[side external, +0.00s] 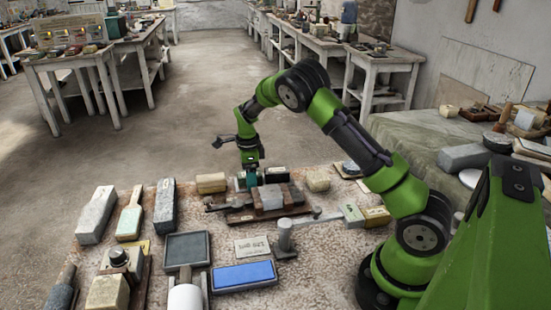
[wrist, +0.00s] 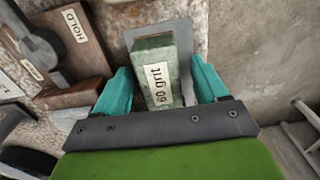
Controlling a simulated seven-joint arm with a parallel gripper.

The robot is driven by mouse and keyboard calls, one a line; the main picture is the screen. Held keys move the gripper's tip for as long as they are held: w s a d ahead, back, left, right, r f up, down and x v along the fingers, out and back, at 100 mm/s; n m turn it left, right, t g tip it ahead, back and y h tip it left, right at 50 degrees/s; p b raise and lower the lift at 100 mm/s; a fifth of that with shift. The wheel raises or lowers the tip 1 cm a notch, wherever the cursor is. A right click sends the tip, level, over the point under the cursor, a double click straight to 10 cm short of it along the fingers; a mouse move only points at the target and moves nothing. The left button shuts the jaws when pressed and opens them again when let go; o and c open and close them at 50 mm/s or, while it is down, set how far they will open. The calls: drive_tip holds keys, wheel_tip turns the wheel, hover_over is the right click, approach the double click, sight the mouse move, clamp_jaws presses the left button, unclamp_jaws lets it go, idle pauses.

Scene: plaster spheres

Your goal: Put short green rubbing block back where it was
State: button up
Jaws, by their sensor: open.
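A short green block labelled "60 grit" (wrist: 155,70) stands out in the wrist view, lying on or just above a flat grey patch (wrist: 184,40). My gripper (wrist: 163,85) is open, with one teal finger on each side of the block's near end. I cannot tell whether either finger touches it. In the side view my gripper (side external: 247,181) points down at the far edge of the stone-topped table, behind the wooden board. There the fingers mostly hide the block.
A wooden board (wrist: 85,30) marked "HOLD" lies left of the block, with a metal clamp. In the side view, a tan block (side external: 211,183) and a dark cylinder-like block (side external: 277,174) flank the gripper closely. A blue stone (side external: 244,275) lies nearer.

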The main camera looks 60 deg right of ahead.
drive_tip(key=s+a+r+n+t+y, duration=0.1)
drive_tip(key=s+a+r+n+t, duration=0.15)
drive_tip(key=r, duration=1.55)
drive_tip(key=s+a+r+n+t, duration=0.2)
drive_tip(key=s+a+n, duration=0.5)
drive_tip(key=s+n, duration=0.3)
drive_tip(key=s+a+r+n+t+y, duration=0.1)
drive_tip(key=s+a+r+n+t, duration=0.1)
drive_tip(key=s+a+n, duration=0.5)
drive_tip(key=s+r+n, duration=0.1)
drive_tip(key=s+n, duration=0.2)
drive_tip(key=s, duration=0.2)
drive_tip(key=shift+s+a+r+t, duration=0.15)
drive_tip(key=shift+a+r+t, duration=0.15)
drive_tip(key=shift+a+t, duration=0.05)
